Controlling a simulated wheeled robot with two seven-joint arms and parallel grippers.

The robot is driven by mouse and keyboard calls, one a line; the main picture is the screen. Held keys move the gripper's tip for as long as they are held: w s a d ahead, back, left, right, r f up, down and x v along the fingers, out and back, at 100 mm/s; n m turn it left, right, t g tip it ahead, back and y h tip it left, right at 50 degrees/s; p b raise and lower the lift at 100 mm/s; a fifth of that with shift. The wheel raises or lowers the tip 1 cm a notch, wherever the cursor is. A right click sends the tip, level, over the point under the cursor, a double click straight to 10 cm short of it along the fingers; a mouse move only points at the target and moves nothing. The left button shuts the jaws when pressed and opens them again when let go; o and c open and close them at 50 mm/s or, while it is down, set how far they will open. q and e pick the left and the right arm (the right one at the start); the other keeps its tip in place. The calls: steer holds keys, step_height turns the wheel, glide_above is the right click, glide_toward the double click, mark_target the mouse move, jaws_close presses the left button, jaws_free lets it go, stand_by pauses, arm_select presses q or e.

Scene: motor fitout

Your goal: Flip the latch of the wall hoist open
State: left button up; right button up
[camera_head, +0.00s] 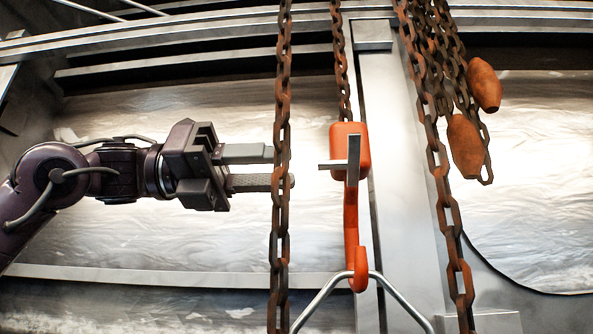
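The wall hoist's orange hook block (350,145) hangs on a rusty chain in the middle of the head view. A flat grey metal latch (353,158) with a side arm lies across the block's front. The orange hook (357,270) below holds a bent silver bar (322,301). My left gripper (281,168) points right from the left side. Its two fingers are a little apart with nothing seen between them. The fingertips are partly hidden behind a hanging chain, left of the block and apart from it. My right gripper is not in view.
A rusty chain (281,110) hangs in front of my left fingertips. More chains (437,150) with two orange-brown weights (466,147) hang at right. A grey vertical post (395,200) stands behind the hook block. The space left of the near chain, below my arm, is clear.

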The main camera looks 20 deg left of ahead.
arm_select(q)
steer(key=v, duration=0.4)
stand_by(0.6)
